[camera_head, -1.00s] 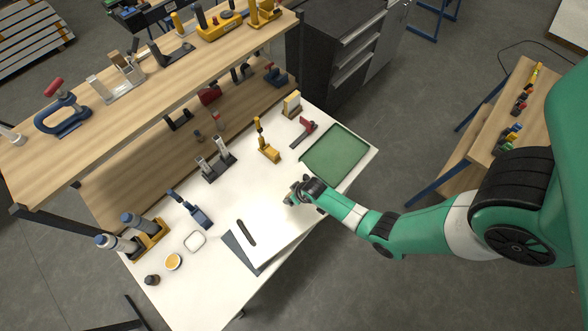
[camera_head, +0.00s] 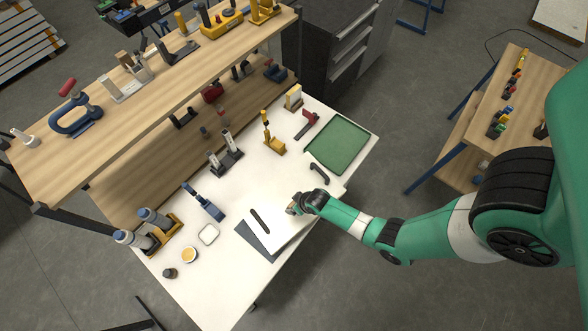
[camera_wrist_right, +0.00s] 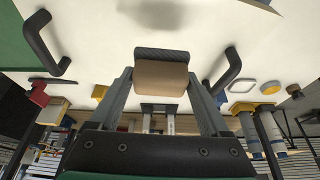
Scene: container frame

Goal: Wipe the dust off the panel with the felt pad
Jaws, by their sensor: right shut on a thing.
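The white panel (camera_head: 285,232) lies on the white worktable, and its edges are hard to tell from the table. It has a black handle (camera_head: 260,218) at the left and another black handle (camera_head: 320,172) at the right; both handles also show in the right wrist view. My right gripper (camera_head: 293,207) is low over the panel between the handles. In the right wrist view its fingers are shut on the felt pad (camera_wrist_right: 161,76), a tan block with a dark face. A dark smudge (camera_wrist_right: 160,10) shows on the white surface beyond the pad. I cannot tell whether the pad touches the panel. My left gripper is out of view.
A green tray (camera_head: 340,145) lies at the table's right end. A yellow stand (camera_head: 272,143), a grey fixture (camera_head: 226,160) and a blue tool (camera_head: 204,203) stand behind the panel. A white dish (camera_head: 208,234) is to the left. A wooden shelf (camera_head: 150,95) overhangs the back.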

